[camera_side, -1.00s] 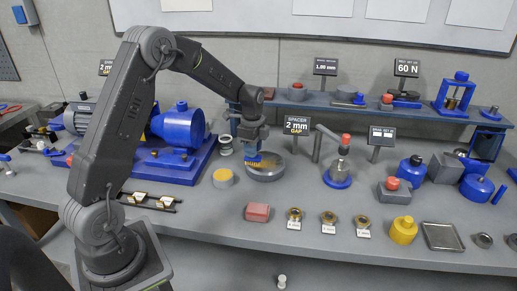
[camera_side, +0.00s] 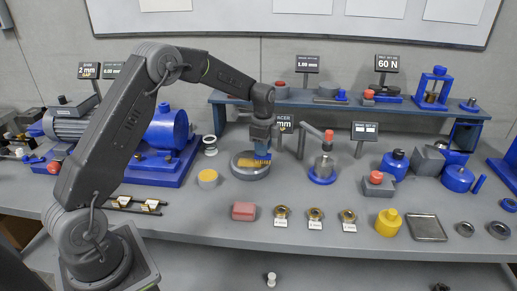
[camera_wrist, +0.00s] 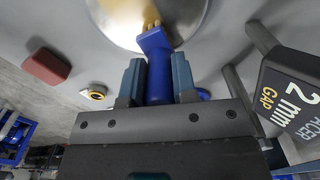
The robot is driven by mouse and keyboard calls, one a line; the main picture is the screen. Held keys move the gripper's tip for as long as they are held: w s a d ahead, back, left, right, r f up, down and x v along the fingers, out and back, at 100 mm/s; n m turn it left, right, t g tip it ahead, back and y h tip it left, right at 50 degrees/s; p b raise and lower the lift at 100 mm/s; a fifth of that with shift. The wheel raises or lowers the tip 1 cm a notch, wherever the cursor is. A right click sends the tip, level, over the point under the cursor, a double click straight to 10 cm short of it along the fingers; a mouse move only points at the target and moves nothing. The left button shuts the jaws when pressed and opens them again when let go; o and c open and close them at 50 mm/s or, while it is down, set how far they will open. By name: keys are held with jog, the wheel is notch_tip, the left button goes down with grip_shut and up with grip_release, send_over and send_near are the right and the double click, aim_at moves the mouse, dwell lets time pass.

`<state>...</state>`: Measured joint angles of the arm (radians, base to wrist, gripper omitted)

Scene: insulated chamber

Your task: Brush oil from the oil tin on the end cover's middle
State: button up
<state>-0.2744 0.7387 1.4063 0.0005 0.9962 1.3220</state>
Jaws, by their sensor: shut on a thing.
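My gripper (camera_side: 261,142) is shut on the brush (camera_wrist: 157,75), which has a blue handle and yellow bristles. The brush (camera_side: 262,154) points down over the end cover (camera_side: 240,174), a round grey disc lying on the bench. In the wrist view the bristles overlap the shiny face of the end cover (camera_wrist: 192,10). A yellowish patch shows around the bristles; I cannot tell whether they touch the face. A low round tin with a yellow top, likely the oil tin (camera_side: 208,179), stands to the left of the cover.
A spacer sign (camera_side: 284,123) stands close behind the cover. A blue-based post with a red knob (camera_side: 323,168) is to its right. A red block (camera_side: 244,211) and several small rings (camera_side: 281,212) lie in front. A blue motor housing (camera_side: 167,130) is at left.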

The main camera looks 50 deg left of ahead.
jog(key=shift+w+a+f, duration=0.1)
jog(key=shift+w+a, duration=0.5)
jog(key=shift+a, duration=0.6)
jog(key=shift+s+a, duration=2.65)
jog(key=shift+s, duration=0.1)
jog(key=shift+w+d, duration=3.05)
notch_tip(320, 180, up, 8)
jog(key=shift+r, duration=0.2)
jog(key=shift+s+a, duration=0.1)
jog(key=shift+s, duration=0.05)
